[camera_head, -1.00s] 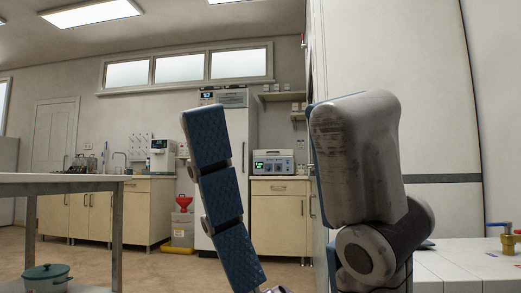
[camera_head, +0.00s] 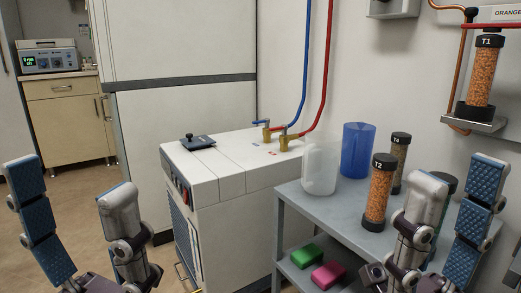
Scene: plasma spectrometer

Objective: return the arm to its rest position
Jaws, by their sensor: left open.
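My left gripper (camera_head: 69,178) is at the lower left of the head view. Its blue-padded finger and its grey finger stand wide apart, with nothing between them. My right gripper (camera_head: 457,174) is at the lower right, in front of the grey cart. Its fingers also stand apart, pointing up. A dark-capped cylinder shows partly behind its grey finger, and I see no hold on it. Only the lower edge of the view shows the arm ends behind both grippers; the rest of the arms is out of view.
A grey cart (camera_head: 330,215) carries a white jug (camera_head: 319,168), a blue pitcher (camera_head: 357,150) and columns T2 (camera_head: 378,195) and T4 (camera_head: 398,165). Column T1 (camera_head: 482,78) is on the wall. A white machine (camera_head: 225,165) stands mid-view. Floor is open at left.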

